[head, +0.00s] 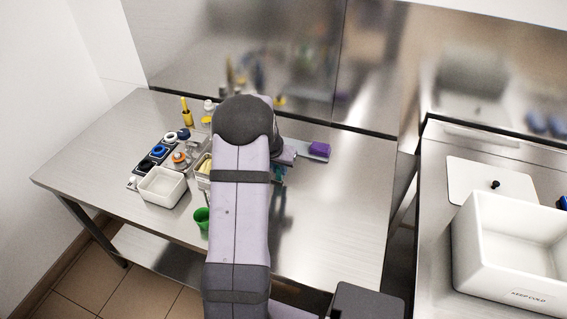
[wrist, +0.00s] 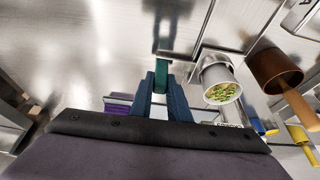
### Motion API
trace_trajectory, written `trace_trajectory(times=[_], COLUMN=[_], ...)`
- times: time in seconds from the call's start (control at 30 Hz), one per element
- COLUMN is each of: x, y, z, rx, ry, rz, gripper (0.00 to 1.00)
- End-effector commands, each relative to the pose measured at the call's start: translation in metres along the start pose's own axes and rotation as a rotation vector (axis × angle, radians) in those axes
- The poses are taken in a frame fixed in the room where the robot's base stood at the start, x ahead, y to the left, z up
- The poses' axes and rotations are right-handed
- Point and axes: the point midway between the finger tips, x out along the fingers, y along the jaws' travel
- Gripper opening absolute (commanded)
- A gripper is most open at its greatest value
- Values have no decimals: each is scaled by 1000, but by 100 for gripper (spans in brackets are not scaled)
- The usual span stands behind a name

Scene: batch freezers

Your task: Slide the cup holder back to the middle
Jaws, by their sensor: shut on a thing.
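My gripper (wrist: 166,98) is shut on a teal upright handle (wrist: 162,62) in the wrist view. A metal bracket (wrist: 205,50) stands close to the right of the handle, and a white cup (wrist: 217,74) with green bits in it sits at the bracket. I take this to be the cup holder, but its join to the handle is not clear. A purple block (wrist: 118,103) is left of my fingers; it also shows in the head view (head: 320,149), at the right end of a flat metal strip. In the head view my arm hides my fingertips and most of the holder.
Left of my arm are a white bin (head: 163,190), a green cup (head: 202,219), a yellow bottle (head: 186,112) and several small dark containers. A brown handled cup (wrist: 276,68) is right in the wrist view. The table (head: 340,215) is clear on the right. A steel splashback (head: 240,50) stands behind.

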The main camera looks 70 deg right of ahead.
Motion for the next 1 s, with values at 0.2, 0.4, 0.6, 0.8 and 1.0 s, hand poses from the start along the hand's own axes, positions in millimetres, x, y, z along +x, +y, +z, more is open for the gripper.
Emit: trace_trajectory(times=[0.2,0.4,0.6,0.8,1.0], x=[-9,-12,-12,-12,-12], y=[-1,0,0,0,0], z=[25,28,27,28,28], rx=[-1,-1,-1,-1,0], ry=[2,2,3,2,2], rz=[-1,-2,-2,-1,-1], gripper=[0,0,18,34,34])
